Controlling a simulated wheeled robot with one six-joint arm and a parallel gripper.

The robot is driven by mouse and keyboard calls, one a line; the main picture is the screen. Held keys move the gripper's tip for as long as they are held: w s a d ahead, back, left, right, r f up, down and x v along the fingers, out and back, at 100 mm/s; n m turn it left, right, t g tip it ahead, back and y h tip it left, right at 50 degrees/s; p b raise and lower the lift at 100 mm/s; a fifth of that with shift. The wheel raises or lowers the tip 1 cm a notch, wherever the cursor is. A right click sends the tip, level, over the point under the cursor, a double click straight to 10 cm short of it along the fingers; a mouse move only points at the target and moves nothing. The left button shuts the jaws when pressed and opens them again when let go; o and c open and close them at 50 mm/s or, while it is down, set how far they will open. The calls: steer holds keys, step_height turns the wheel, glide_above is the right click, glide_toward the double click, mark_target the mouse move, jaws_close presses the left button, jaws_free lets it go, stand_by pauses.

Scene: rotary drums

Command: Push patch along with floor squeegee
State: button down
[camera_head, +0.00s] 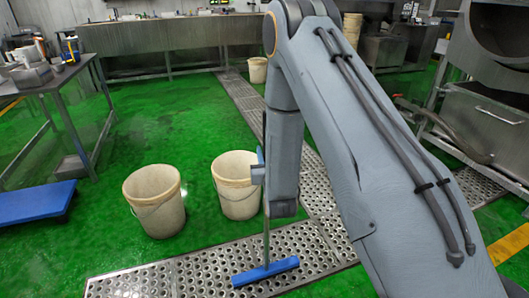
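The floor squeegee (266,271) has a blue head and a thin grey upright handle. Its head rests on the perforated metal drain grating in the lower middle of the view. My gripper (260,174) is at the handle, well above the head, and is shut on it; its fingertips are small and partly hidden by my arm. I cannot make out a distinct patch on the floor. The green floor is wet and glossy, with bright reflections.
Two whitish buckets (155,201) (237,186) stand just left of the squeegee. A blue platform (36,202) and a metal table (75,72) are at left. Grating (140,281) runs across the front and toward the back. Steel machinery (487,120) stands at right.

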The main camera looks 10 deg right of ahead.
steer(key=shift+s+d+r+p, duration=0.1)
steer(key=shift+s+r+p, duration=0.55)
steer(key=shift+r, duration=0.3)
steer(key=shift+s+d+r+p, duration=0.1)
steer(key=shift+s+r+p, duration=0.55)
steer(key=shift+r, duration=0.25)
steer(key=shift+w, duration=0.1)
